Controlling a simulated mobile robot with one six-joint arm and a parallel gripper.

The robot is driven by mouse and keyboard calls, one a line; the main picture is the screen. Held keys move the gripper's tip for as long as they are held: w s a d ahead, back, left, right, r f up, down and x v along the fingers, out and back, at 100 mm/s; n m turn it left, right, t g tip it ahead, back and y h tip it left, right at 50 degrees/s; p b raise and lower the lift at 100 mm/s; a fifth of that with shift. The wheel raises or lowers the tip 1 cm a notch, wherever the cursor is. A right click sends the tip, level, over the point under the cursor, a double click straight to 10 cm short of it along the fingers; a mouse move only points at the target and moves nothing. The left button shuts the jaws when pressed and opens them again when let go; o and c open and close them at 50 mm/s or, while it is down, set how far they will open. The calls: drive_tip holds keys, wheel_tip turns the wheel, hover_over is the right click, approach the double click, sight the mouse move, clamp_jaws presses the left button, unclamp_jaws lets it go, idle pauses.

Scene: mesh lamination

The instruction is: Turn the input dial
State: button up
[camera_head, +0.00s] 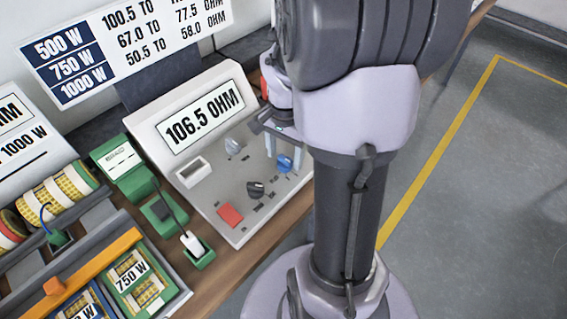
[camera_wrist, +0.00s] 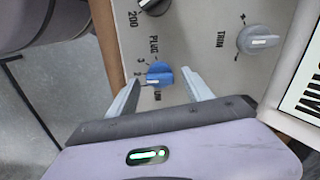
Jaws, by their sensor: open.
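The sloped control panel (camera_head: 208,193) of a grey meter box shows in both views. A blue dial (camera_wrist: 157,71) on it has "PLUG" and small numbers printed around it; I cannot read a full "input" label. The blue dial also shows in the head view (camera_head: 285,162). My gripper (camera_wrist: 161,78) is open, with one finger on each side of the blue dial. Its fingers (camera_head: 284,158) also show over the panel's right part in the head view. I cannot tell whether they touch the dial.
A grey "TRIM" dial (camera_wrist: 260,40) and a black dial (camera_wrist: 153,5) are close by. The head view shows a red button (camera_head: 230,215) and a display reading 106.5 OHM (camera_head: 202,117). Green fixtures (camera_head: 124,168) stand left of the box. Open floor lies right.

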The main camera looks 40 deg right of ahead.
drive_tip(key=shift+f, duration=0.9)
clamp_jaws()
drive_tip(key=shift+r+n, duration=0.1)
drive_tip(key=shift+n, duration=0.2)
drive_tip(key=n+p, duration=0.1)
drive_tip(key=n, duration=0.2)
drive_tip(key=shift+p, duration=0.4)
drive_tip(key=shift+n+p, duration=0.85)
drive_tip(key=shift+n, duration=1.25)
